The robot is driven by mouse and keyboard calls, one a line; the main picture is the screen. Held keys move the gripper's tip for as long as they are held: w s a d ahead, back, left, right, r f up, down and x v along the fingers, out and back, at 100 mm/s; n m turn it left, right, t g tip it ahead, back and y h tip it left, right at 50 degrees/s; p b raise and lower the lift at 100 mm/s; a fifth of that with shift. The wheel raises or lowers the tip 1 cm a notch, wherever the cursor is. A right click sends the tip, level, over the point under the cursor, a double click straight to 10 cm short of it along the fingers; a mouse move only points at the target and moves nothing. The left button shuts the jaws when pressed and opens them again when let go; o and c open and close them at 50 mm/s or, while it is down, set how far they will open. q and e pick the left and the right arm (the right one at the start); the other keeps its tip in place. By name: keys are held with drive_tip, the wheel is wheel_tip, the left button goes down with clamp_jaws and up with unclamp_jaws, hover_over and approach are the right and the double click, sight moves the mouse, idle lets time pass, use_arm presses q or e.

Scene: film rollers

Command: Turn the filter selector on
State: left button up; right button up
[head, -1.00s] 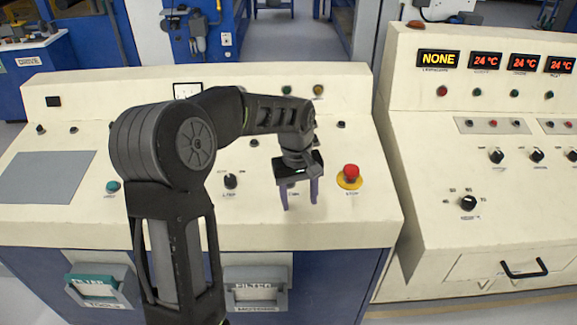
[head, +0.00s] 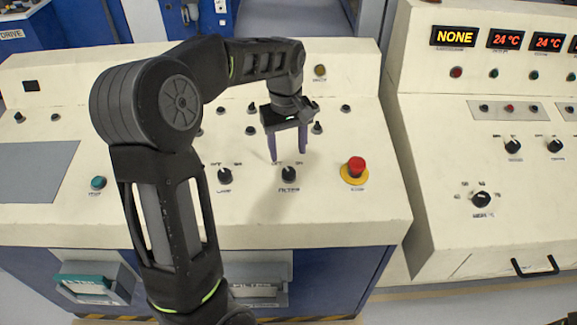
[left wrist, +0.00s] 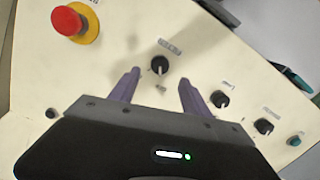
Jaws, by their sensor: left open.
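The filter selector (head: 288,175) is a small black rotary knob on the sloped cream panel, between the lamp knob and the red stop button. Its small labels are blurred, and I cannot tell its exact setting. It also shows in the left wrist view (left wrist: 160,65), just beyond the gap between the fingers. My left gripper (head: 288,155) is open and empty, with its two purple fingers pointing down at the panel. In the head view the fingertips appear just above the knob, apart from it. The left wrist view shows the same open fingers (left wrist: 160,80). My right gripper is not in view.
A red stop button (head: 356,168) on a yellow base is right of the selector. A similar black knob (head: 224,175) is to its left. Small knobs sit higher on the panel. A second console (head: 430,180) with displays stands at right.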

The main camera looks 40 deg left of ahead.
sight(289, 170)
use_arm(q)
wheel_tip(289, 170, down, 8)
drive_tip(key=shift+d+r+p, duration=0.1)
drive_tip(key=shift+r+p, duration=0.05)
drive_tip(key=shift+p, duration=0.55)
drive_tip(key=shift+w, duration=0.1)
clamp_jaws()
